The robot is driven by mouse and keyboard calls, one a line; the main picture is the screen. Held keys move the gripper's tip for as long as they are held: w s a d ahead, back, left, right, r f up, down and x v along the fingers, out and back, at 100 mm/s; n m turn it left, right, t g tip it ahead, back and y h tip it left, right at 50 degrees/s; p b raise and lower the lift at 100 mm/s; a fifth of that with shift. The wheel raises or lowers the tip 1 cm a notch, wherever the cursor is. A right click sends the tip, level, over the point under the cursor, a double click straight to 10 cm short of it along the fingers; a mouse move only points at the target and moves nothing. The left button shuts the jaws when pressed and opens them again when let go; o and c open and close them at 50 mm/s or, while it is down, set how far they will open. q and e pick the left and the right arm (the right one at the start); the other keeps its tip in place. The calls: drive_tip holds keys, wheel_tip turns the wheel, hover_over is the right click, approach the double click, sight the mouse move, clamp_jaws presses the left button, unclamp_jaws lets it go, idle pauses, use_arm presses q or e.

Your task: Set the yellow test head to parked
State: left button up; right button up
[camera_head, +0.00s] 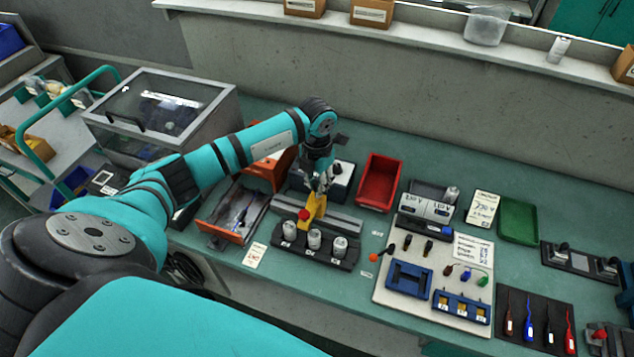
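The yellow test head (316,207) sits on a grey rail fixture near the middle of the bench. A red knob (304,215) shows at its front left end. Behind a black rack (300,249) with several grey cylindrical pumps or canisters (314,239), the head is a little higher in the picture. My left gripper (320,186) points down at the top of the yellow head, touching it or very close. The fingertips are small and partly hidden, so I cannot tell whether they are closed on it. My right gripper is out of view.
A red bin (379,182) stands right of the head. An orange drawer tray (234,213) lies to the left. A white board (444,320) with blue fixtures (409,279) is at the right. A clear-lidded box (160,103) stands behind my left arm. Bench behind the red bin is free.

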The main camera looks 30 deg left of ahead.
use_arm(q)
clamp_jaws()
drive_tip(key=shift+a, duration=0.15)
drive_tip(key=s+a+b, duration=0.2)
drive_tip(key=a+b, duration=0.2)
drive_tip(key=a, duration=0.7)
drive_tip(key=shift+s, duration=0.35)
drive_tip(key=shift+a, duration=0.1)
drive_tip(key=shift+o, duration=1.8)
unclamp_jaws()
drive_tip(key=o, duration=0.5)
drive_tip(key=shift+a, duration=0.1)
drive_tip(key=shift+c, duration=0.2)
